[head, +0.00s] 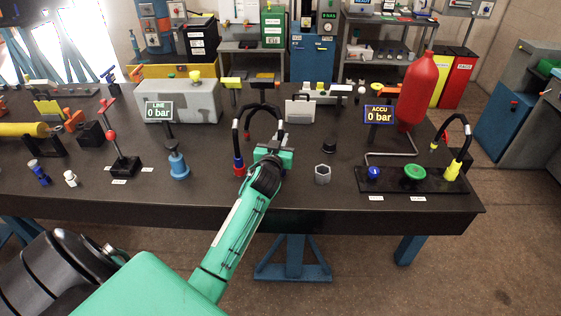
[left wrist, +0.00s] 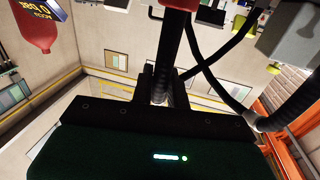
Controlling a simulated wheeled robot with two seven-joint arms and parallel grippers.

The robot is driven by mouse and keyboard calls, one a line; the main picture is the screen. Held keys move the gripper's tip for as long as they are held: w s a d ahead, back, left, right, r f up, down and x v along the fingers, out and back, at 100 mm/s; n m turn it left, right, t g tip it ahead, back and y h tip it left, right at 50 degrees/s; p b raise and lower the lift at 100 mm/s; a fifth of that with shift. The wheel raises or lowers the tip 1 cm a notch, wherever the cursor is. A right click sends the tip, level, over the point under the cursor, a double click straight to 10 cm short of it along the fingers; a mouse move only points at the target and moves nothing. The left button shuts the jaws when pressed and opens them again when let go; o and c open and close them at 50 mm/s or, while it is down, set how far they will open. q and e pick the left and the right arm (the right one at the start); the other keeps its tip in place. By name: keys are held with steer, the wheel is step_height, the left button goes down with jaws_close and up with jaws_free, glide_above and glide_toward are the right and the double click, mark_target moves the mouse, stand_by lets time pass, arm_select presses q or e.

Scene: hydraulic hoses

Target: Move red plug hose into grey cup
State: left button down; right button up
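The left wrist view shows my left gripper (left wrist: 163,72) with its two dark fingers closed on either side of a black hose (left wrist: 169,48). A red part (left wrist: 183,4) shows on this hose at the top edge, so I take it as the red plug hose. In the head view my green left gripper (head: 277,138) is above the table's front part, at the right leg of a black hose arch (head: 264,106); its body hides what hangs behind it. A red-and-blue hose end (head: 239,166) stands just left. The grey cup (head: 323,174) stands to the right of the gripper. My right gripper is not in view.
A blue fitting (head: 179,166) stands left, and a black round piece (head: 329,146) lies behind the cup. The stand (head: 419,184) at right carries a green knob, a blue knob and a yellow plug. Bare table surrounds the cup.

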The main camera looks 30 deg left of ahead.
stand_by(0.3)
arm_select(q)
steer(key=shift+r, duration=0.1)
steer(key=shift+r, duration=0.7)
step_height(320, 180, up, 18)
steer(key=b, duration=0.1)
steer(key=shift+r+b, duration=0.25)
steer(key=shift+b, duration=0.05)
steer(key=shift+p, duration=0.3)
steer(key=shift+f, duration=0.1)
